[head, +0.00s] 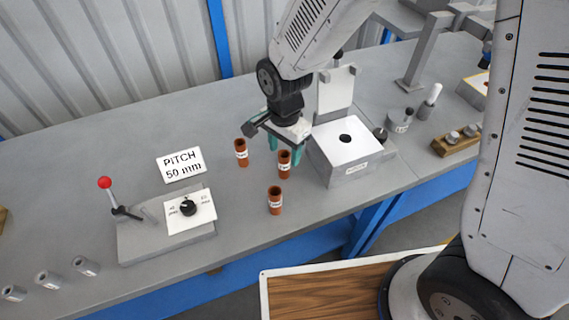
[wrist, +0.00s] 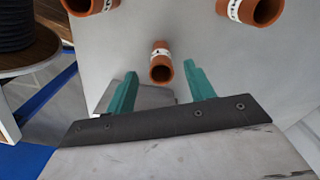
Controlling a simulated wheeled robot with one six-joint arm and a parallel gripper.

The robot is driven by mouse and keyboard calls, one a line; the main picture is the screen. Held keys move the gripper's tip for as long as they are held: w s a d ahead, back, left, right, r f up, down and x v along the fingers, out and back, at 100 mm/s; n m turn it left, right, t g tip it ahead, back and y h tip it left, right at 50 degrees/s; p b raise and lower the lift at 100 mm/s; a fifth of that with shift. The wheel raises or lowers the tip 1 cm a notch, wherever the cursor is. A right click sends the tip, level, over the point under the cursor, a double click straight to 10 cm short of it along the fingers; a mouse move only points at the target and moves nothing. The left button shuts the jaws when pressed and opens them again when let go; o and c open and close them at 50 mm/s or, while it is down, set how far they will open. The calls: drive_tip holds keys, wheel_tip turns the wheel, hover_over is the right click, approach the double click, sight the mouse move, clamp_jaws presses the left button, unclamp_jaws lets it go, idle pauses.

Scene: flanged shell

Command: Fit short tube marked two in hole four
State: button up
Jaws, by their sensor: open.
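Three short orange-brown tubes with white bands stand on the grey bench: one at the back left (head: 241,158), one under my gripper (head: 284,170) and one at the front (head: 275,207). Their band markings are too small to read for certain. My gripper (head: 285,150) is open, with teal fingers pointing down around or just above the middle tube. In the wrist view one tube (wrist: 161,68) shows between the fingers (wrist: 161,88), apart from both. The white-topped box (head: 330,145) to the right has one dark hole (head: 345,138); no hole number is legible.
Several grey cylinders (head: 47,280) lie front left. A wooden block (head: 457,143) with metal pegs and a grey stand (head: 412,80) are right.

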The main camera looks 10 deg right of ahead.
sight(284, 161)
wheel_tip(284, 161, down, 5)
drive_tip(key=shift+w, duration=0.1)
clamp_jaws()
drive_tip(key=shift+r, duration=0.1)
